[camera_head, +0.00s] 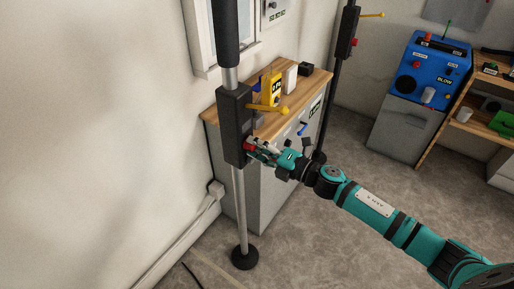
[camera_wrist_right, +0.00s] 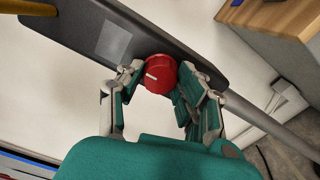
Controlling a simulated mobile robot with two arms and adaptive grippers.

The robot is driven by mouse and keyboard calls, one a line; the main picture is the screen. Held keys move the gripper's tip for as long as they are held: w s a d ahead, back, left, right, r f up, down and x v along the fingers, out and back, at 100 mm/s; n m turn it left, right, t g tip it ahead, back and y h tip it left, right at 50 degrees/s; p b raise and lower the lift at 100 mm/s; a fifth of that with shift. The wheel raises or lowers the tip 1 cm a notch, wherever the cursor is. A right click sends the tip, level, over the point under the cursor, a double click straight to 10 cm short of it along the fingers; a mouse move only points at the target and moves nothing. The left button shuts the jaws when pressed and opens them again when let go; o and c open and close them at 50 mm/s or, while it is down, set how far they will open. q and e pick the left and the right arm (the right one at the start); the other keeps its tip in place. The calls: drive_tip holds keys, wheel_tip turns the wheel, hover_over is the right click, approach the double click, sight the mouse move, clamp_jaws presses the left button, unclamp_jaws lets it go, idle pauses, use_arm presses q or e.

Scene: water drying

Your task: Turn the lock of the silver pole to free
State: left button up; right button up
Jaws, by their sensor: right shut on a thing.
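The silver pole (camera_head: 239,205) stands upright near the left of the head view, on a round black foot. A black lock box (camera_head: 232,125) is mounted on it, with a yellow lever (camera_head: 268,109) pointing right. A red knob, the lock, sits on the box; in the right wrist view the red knob (camera_wrist_right: 159,74) has a white mark pointing left. My right gripper (camera_wrist_right: 152,82) has its fingers on both sides of the knob and is shut on it. In the head view the right gripper (camera_head: 256,149) reaches the box from the right. My left gripper is not in view.
A cabinet with a wooden top (camera_head: 305,88) stands close behind the pole, with a yellow device (camera_head: 271,88) on it. A second, black pole (camera_head: 344,55) stands farther back. A blue machine (camera_head: 431,68) is at the right. Floor between is open.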

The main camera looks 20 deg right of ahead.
drive_tip(key=shift+f, duration=0.1)
idle(0.4)
drive_tip(key=o, duration=1.1)
drive_tip(key=shift+o, duration=0.2)
drive_tip(key=shift+s, duration=0.1)
drive_tip(key=v, duration=1.2)
